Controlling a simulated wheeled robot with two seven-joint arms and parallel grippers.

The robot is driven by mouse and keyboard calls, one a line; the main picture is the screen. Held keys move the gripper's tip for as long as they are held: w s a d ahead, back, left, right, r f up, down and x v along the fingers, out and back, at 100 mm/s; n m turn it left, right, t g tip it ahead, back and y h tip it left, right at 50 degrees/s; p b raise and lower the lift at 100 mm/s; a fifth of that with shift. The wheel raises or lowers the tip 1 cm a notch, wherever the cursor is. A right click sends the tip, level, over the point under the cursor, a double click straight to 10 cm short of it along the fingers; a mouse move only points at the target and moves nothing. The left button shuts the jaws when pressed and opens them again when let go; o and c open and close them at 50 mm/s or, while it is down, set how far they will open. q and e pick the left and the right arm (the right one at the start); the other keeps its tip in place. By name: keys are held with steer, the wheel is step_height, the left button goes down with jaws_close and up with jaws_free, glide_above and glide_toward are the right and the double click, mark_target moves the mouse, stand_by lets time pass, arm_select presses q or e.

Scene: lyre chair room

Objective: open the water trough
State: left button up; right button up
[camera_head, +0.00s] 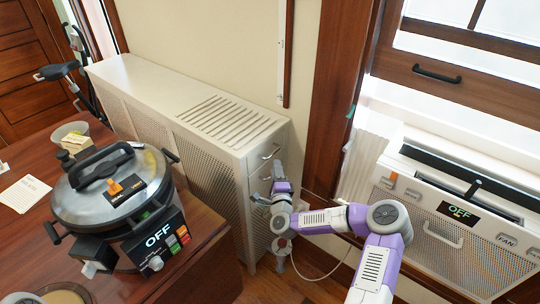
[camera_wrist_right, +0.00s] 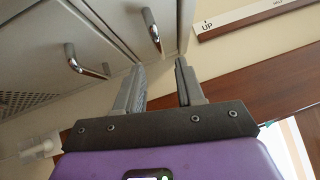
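A cream radiator cabinet (camera_head: 232,160) stands against the wall, with a slotted top and a perforated front. Its narrow right end has small fronts with chrome bar handles. The upper handle (camera_head: 270,152) shows in the head view. The right wrist view shows one handle (camera_wrist_right: 152,30) near the cabinet corner and another handle (camera_wrist_right: 84,62) to its left. No front is labelled, so I cannot tell which is the water trough; none looks pulled out. My right gripper (camera_head: 281,172) is at this end. Its fingers (camera_wrist_right: 160,78) are apart and empty, short of the handles. My left gripper is not in view.
A wooden table (camera_head: 205,215) at the left holds a large steel cooker (camera_head: 115,190) reading OFF. A window unit (camera_head: 455,230), also reading OFF, is at the right. A wooden post (camera_head: 330,100) stands right of the cabinet. A cable hangs below my right arm.

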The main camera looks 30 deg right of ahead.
steer(key=b+x, duration=0.1)
steer(key=x, duration=0.5)
steer(key=shift+w, duration=0.35)
steer(key=shift+d+r, duration=0.1)
steer(key=shift+d, duration=0.05)
steer(key=shift+c, duration=0.3)
jaws_close()
